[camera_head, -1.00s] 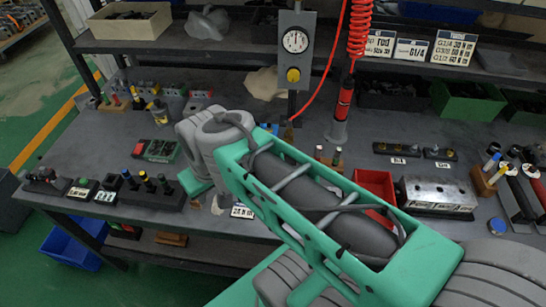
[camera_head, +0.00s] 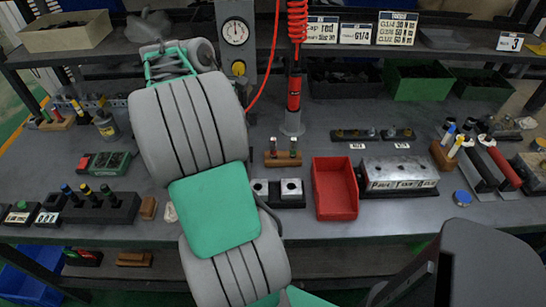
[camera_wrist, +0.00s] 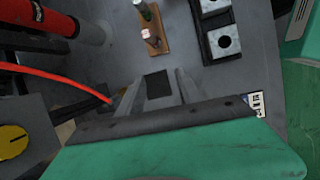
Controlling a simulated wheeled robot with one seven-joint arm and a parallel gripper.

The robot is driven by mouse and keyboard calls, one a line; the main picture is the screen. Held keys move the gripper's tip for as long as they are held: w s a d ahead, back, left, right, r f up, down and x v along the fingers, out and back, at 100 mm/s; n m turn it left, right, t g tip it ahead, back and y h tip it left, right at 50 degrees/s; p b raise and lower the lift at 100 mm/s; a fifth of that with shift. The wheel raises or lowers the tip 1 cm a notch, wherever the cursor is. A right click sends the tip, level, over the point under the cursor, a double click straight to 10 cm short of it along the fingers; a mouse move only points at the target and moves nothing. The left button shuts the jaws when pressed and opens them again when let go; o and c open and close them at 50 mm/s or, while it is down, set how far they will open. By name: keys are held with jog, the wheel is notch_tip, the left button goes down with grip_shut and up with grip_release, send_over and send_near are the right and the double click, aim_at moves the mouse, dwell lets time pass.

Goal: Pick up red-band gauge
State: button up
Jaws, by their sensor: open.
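A small wooden stand (camera_head: 283,159) in the middle of the bench holds two upright gauges. The left one, with a reddish top (camera_head: 273,145), looks like the red-band gauge; the right one has a green top (camera_head: 293,146). In the wrist view, the stand (camera_wrist: 159,47) is near the top, with the pinkish-topped gauge (camera_wrist: 149,36) nearer my gripper and the green one (camera_wrist: 144,11) beyond. My gripper (camera_wrist: 158,88) is open and empty, its fingers apart from the gauges. In the head view my arm hides it.
A red air tool (camera_head: 294,95) hangs behind the stand. A gauge post (camera_head: 236,45) stands left of it. A dark gauge rack (camera_head: 100,207) is at left.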

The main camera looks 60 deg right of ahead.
aim_at(273, 148)
jog(key=shift+n+g+y, duration=0.4)
jog(key=shift+g, duration=0.1)
jog(key=s+d+f+b, duration=0.1)
jog(key=s+f, duration=0.1)
jog(key=f, duration=0.1)
jog(key=s+d+f+b, duration=0.2)
jog(key=s+f, duration=0.1)
jog(key=s+d+f+b, duration=0.2)
jog(key=f, duration=0.1)
jog(key=shift+s+d, duration=0.1)
jog(key=shift+s, duration=0.1)
grip_shut()
